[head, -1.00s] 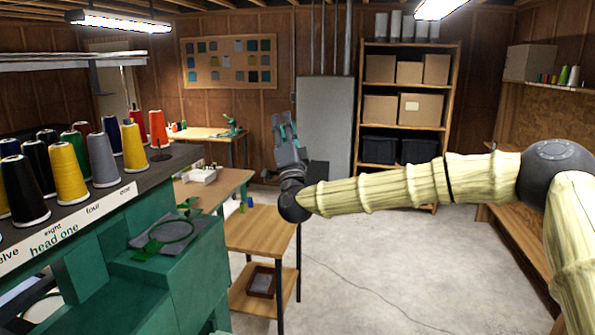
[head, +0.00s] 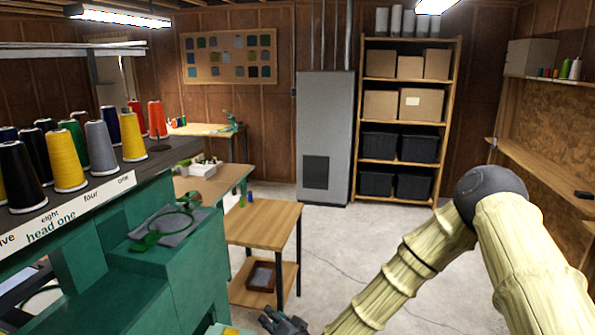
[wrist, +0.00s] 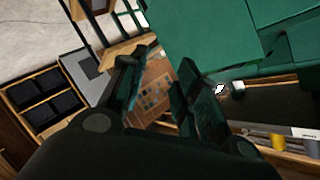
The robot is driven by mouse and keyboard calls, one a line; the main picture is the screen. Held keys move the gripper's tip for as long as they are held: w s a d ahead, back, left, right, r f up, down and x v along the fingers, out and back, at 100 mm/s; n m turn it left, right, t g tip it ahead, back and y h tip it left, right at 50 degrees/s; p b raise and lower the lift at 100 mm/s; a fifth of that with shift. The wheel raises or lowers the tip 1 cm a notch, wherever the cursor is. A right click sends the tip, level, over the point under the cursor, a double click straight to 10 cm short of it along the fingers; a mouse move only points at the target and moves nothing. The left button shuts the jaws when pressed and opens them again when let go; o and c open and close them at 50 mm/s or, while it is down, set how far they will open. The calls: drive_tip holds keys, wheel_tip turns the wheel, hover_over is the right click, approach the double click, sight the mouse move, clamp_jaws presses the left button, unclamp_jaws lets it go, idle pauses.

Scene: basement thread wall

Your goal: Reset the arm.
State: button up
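My arm reaches down in the right half of the head view, bent at a dark joint, with its pale ribbed links pointing down and left. My gripper (head: 285,322) shows only in part at the bottom edge of the head view, low in front of the small wooden table. In the wrist view my gripper (wrist: 164,72) has its two dark fingers apart, with room scenery visible between them. Nothing is held between the fingers.
A green machine (head: 165,265) with thread cones (head: 66,160) on top stands at left. A small wooden table (head: 262,224) is near the gripper. A shelf rack (head: 408,96) and grey cabinet (head: 325,115) stand behind. Bare floor (head: 335,235) lies between.

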drive_tip(key=s+d+f+n+g+h, duration=0.1)
drive_tip(key=s+d+f+g, duration=0.1)
drive_tip(key=s+d+f, duration=0.35)
drive_tip(key=s+d+f+g+h+b, duration=0.1)
drive_tip(key=s+d+f+g, duration=0.1)
drive_tip(key=s+f, duration=0.6)
drive_tip(key=s+d+f+n+g+h, duration=0.1)
drive_tip(key=s+d+f+g, duration=0.1)
drive_tip(key=s+d+f, duration=0.3)
drive_tip(key=s+d+f+g+h, duration=0.2)
drive_tip(key=s+d, duration=0.6)
drive_tip(key=s, duration=0.4)
drive_tip(key=s+d+f+g+h+b, duration=0.1)
drive_tip(key=s+d+f+g, duration=0.3)
drive_tip(key=s+d, duration=0.5)
drive_tip(key=s+f+h, duration=0.1)
drive_tip(key=s, duration=0.3)
drive_tip(key=shift+h+b, duration=0.3)
